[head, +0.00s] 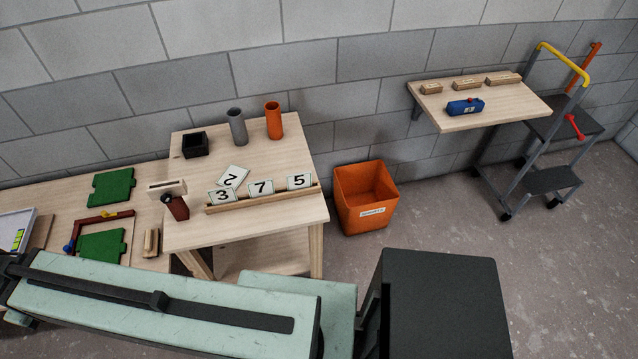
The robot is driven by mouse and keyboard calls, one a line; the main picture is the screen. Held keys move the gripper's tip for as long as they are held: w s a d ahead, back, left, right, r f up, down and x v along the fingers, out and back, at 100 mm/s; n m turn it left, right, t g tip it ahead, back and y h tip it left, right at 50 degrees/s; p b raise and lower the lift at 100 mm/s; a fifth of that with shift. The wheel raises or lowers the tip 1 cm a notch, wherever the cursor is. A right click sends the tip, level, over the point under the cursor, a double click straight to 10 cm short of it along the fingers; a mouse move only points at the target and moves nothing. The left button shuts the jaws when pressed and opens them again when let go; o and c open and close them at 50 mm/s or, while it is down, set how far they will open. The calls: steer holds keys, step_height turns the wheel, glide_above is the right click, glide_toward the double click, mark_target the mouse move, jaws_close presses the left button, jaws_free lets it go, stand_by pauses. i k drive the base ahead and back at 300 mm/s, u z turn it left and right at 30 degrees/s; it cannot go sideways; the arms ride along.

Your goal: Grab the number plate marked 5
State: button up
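A plate marked 2 (232,177) lies turned behind the rail. No fingertips of my gripper show; only parts of my own body fill the lower foreground.
A grey cylinder (237,127), an orange cylinder (273,121) and a black box (195,145) stand at the table's back. A dark red object (176,207) is left of the rail. An orange bin (365,197) stands right of the table. Open floor lies further right.

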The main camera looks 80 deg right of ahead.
mark_target(303, 179)
steer(key=z, duration=1.5)
steer(key=k, duration=0.75)
steer(key=z, duration=0.8)
steer(key=i, duration=1)
